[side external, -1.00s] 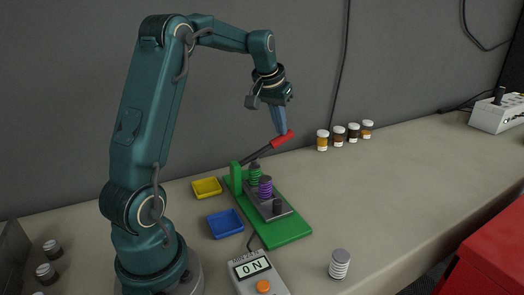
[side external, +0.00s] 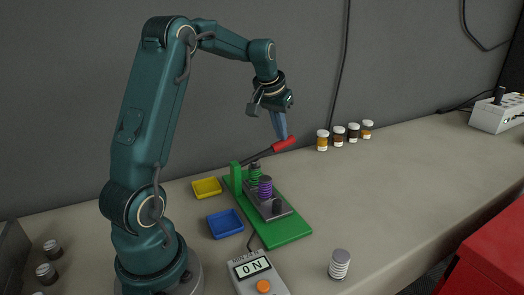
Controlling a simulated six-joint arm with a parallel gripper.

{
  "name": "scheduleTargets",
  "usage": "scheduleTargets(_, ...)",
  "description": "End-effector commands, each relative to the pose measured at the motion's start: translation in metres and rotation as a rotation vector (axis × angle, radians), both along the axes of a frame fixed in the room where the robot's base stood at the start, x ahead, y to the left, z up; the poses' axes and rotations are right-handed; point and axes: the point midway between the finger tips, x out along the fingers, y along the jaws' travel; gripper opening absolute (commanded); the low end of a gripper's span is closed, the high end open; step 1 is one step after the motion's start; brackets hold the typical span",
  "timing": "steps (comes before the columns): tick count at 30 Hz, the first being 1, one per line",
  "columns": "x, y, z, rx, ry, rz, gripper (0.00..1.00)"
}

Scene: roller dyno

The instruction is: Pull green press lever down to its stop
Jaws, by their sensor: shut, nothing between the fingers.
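The green press (side external: 291,230) stands on the bench, with a green post at its back left. Its dark lever ends in a red handle (side external: 284,144) and slopes up to the right from the post. Under the lever are a green-and-dark spring stack (side external: 255,174) and a purple one (side external: 265,188) on a grey plate. My gripper (side external: 281,136) is shut and empty, pointing down with its blue fingertips at the top of the red handle. They look to be touching it, though the exact contact is hard to tell.
A yellow tray (side external: 206,188) and a blue tray (side external: 225,224) sit left of the press. Several jars (side external: 339,136) stand behind right.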

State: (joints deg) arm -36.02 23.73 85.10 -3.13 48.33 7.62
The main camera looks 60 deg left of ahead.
Motion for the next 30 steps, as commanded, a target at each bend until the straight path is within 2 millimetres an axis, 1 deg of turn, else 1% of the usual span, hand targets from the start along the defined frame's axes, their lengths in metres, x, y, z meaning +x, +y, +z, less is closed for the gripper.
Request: scheduleTargets(30,0.002,-0.001,-0.029,-0.004,0.007,-0.001,0.0)
